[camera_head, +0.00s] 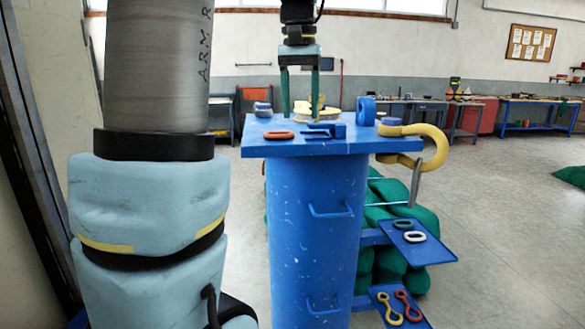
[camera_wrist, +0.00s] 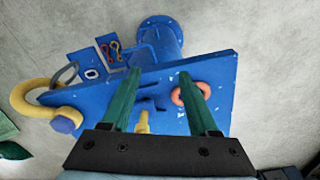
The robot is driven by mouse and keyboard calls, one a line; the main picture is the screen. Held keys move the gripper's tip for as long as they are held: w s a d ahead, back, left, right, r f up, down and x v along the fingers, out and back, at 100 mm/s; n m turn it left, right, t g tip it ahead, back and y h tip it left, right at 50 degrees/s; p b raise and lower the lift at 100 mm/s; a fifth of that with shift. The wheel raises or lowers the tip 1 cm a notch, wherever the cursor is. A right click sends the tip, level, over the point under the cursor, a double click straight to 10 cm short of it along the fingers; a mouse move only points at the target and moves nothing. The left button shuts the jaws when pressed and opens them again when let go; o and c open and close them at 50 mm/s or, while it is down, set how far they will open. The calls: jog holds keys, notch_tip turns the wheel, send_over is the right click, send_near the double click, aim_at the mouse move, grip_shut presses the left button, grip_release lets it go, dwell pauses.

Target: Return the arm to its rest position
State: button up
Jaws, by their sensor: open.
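My gripper (camera_head: 300,108) hangs from my arm with its two green fingers pointing down over the blue bench top (camera_head: 350,146). The fingers are apart and nothing is held between them. In the wrist view my gripper (camera_wrist: 160,75) also shows open, with the blue top beyond it. In that view the right finger partly covers an orange ring (camera_wrist: 178,96). The exact gap between the fingertips and the top is hard to tell.
Small trays (camera_head: 418,252) hold links below. Open floor lies right.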

jog(key=s+a+f+b, duration=0.1)
jog(key=s+f, duration=0.3)
jog(key=f, duration=0.6)
jog(key=s+a+f+b, duration=0.2)
jog(key=s+a+f, duration=0.2)
jog(key=f, duration=0.7)
jog(key=s+a+f+n+t+b, duration=0.1)
jog(key=s+f, duration=0.4)
jog(key=f, duration=0.5)
jog(key=shift+a+f+b, duration=0.2)
jog(key=shift+a+b, duration=0.4)
jog(key=shift+a, duration=0.6)
